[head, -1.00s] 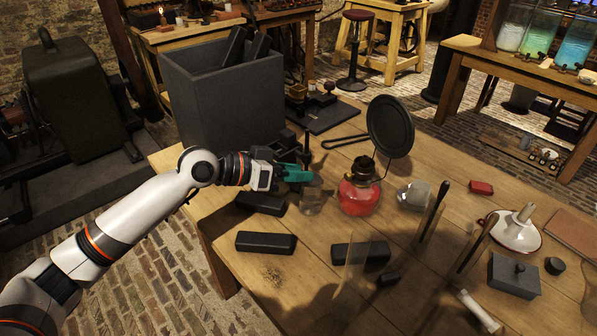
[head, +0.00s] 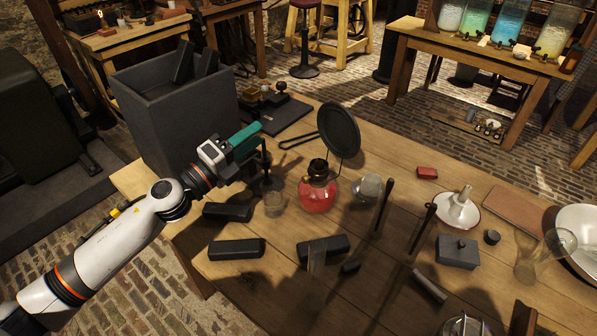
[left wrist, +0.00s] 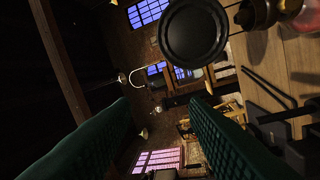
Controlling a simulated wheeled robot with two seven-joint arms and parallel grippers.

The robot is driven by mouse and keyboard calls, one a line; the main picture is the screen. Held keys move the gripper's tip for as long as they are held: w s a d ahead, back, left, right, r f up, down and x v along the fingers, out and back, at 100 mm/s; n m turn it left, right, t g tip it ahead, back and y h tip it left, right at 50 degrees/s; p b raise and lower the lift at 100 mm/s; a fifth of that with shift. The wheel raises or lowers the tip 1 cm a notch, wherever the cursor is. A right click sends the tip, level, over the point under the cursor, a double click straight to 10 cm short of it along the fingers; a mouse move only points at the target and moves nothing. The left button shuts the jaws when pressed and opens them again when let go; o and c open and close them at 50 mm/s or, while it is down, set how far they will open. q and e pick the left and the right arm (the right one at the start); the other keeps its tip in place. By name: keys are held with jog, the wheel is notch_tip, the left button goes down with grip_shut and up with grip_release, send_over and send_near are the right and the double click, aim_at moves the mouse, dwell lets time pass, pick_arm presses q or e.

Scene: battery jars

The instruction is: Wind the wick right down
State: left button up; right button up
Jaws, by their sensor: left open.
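The oil lamp (head: 318,196) has a red fuel bowl and a dark burner (head: 318,168) on top, and stands upright on the wooden table. A round black reflector (head: 340,130) stands behind it; the disc also shows in the left wrist view (left wrist: 193,32). The wick and its winding knob are too small to make out. My left gripper (head: 250,147) is left of the lamp, apart from it, above the table's far left side. Its green fingers are spread with nothing between them in the left wrist view (left wrist: 160,115). My right gripper is out of view.
A small glass (head: 273,204) stands left of the lamp, a glass jar (head: 367,187) right of it. Dark blocks (head: 237,249) lie in front. A tall grey bin (head: 180,125) stands behind my left arm. A white enamel dish (head: 457,211) is at right.

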pick_arm(q)
jog(key=s+d+f+m+g+p, duration=0.2)
jog(key=s+d+f+m+g, duration=0.15)
jog(key=m, duration=0.65)
jog(key=m+g+y+p, duration=0.2)
jog(key=m+g+y, duration=0.1)
jog(key=m, duration=0.3)
send_near(304, 179)
jog(key=shift+t, duration=0.25)
jog(key=x, duration=0.8)
jog(key=shift+d+f, duration=0.1)
jog(key=shift+f, duration=0.15)
jog(key=shift+c, duration=0.2)
